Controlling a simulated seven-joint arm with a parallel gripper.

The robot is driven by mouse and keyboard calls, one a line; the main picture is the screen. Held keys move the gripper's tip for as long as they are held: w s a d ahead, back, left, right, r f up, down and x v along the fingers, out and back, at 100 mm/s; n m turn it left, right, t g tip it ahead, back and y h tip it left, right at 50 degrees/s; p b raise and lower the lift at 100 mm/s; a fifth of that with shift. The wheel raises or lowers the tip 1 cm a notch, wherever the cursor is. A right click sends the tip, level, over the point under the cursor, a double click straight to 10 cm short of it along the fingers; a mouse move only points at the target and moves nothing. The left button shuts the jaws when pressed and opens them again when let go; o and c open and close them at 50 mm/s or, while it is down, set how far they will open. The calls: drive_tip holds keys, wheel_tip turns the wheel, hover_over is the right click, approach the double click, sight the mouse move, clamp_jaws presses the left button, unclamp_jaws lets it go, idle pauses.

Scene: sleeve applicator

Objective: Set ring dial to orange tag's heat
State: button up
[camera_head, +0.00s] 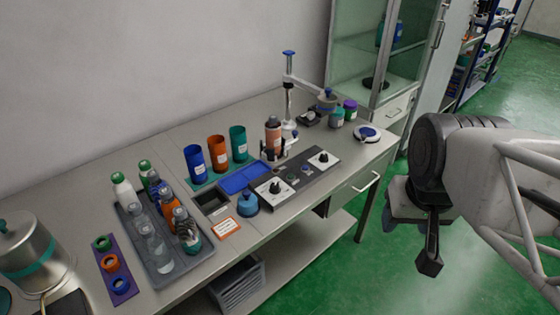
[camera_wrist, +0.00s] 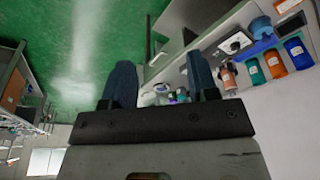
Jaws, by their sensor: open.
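A grey control panel (camera_head: 297,172) lies on the bench with two white-plated dials with black knobs: a left dial (camera_head: 277,190) and a right dial (camera_head: 322,158). Which is the ring dial, and their settings, I cannot tell. One dial (camera_wrist: 235,43) shows in the wrist view. An orange sleeve (camera_head: 218,154) with a small white tag stands between a blue sleeve (camera_head: 195,165) and a teal sleeve (camera_head: 238,146); the tag's writing is unreadable. An orange-edged card (camera_head: 226,228) lies at the bench front. My gripper (camera_head: 429,262) is open and empty, right of the bench, well away from the panel.
A grey tray (camera_head: 163,276) of bottles and a purple strip (camera_head: 118,281) with coloured rings lie at left. A stand (camera_head: 289,85) and a bottle (camera_head: 273,135) rise behind the panel. Green floor separates me from the bench.

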drive_tip(key=shift+o, duration=0.6)
drive_tip(key=m+g, duration=0.3)
drive_tip(key=m, duration=0.7)
hover_over(275, 185)
drive_tip(key=f, duration=1.8)
drive_tip(key=shift+s+d+f, duration=0.15)
drive_tip(key=shift+d+f, duration=0.1)
drive_tip(key=shift+f, duration=0.1)
drive_tip(key=shift+w+a+f, duration=0.2)
drive_tip(key=shift+a+f, duration=0.05)
drive_tip(key=shift+f, duration=0.05)
drive_tip(key=shift+f, duration=0.1)
drive_tip(key=shift+f, duration=3.8)
